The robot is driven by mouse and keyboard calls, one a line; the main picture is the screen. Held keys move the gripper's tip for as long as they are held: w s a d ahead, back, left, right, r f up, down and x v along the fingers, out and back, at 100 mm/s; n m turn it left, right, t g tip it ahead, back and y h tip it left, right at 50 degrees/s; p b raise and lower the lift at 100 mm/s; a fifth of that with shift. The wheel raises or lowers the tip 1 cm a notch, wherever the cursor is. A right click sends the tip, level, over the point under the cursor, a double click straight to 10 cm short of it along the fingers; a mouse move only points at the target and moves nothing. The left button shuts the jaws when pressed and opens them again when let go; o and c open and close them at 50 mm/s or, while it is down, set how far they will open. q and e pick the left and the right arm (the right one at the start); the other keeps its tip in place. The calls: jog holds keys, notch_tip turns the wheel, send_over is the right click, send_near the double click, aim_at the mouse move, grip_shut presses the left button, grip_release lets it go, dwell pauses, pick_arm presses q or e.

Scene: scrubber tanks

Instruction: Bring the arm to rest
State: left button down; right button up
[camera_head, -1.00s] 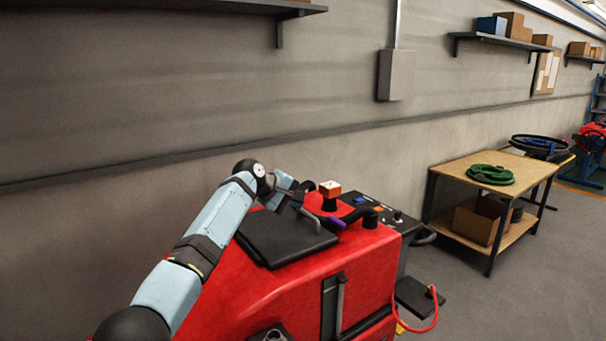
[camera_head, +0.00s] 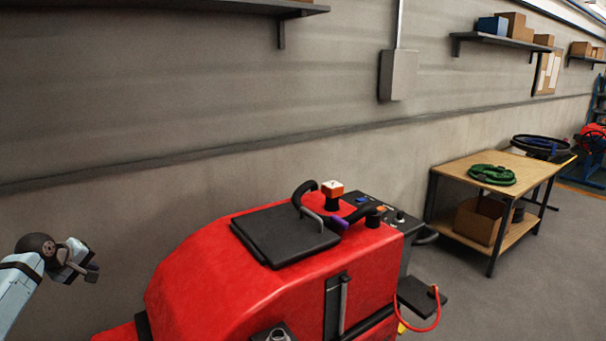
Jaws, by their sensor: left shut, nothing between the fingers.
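My left gripper (camera_head: 88,272) is at the far left of the head view, shut and empty. It is clear of the red scrubber machine (camera_head: 215,270), to the left of it, with bare wall behind. My left arm comes in from the left edge. The scrubber's black lid (camera_head: 285,235) lies flat on its top. My right gripper is not in view.
A wooden table (camera_head: 475,172) with a green coiled hose (camera_head: 492,174) stands to the right, a cardboard box (camera_head: 478,222) on its lower shelf. A grey wall box (camera_head: 397,75) and wall shelves (camera_head: 500,41) are behind. The floor at the right is open.

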pick_arm(q)
jog(key=w+a+r+m+t+y, duration=0.3)
jog(key=a+r+m+t+y, duration=0.5)
jog(key=r+m, duration=0.5)
jog(key=s+d+f+m+g+h, duration=0.1)
jog(key=s+d+f+h, duration=0.1)
jog(key=s+d+f, duration=0.5)
jog(key=s+d+f+m+h, duration=0.1)
jog(key=s+d+f+h, duration=0.25)
jog(key=d+f, duration=0.75)
jog(key=s+d+f+m+g+h, duration=0.15)
jog(key=s+d+f, duration=0.45)
jog(key=f, duration=0.6)
jog(key=s+d+f+h, duration=0.1)
jog(key=s+d+f, duration=0.2)
jog(key=s+d, duration=0.3)
jog(key=s+d+f+n+g+h, duration=0.1)
jog(key=s+d+f, duration=0.2)
jog(key=s+d, duration=0.4)
jog(key=s+d+f+n+g, duration=0.1)
jog(key=s+d+f, duration=0.2)
jog(key=s, duration=1.2)
jog(key=d, duration=0.3)
jog(key=shift+s+d+h, duration=0.2)
jog(key=shift+d+h, duration=0.05)
jog(key=shift+h, duration=0.15)
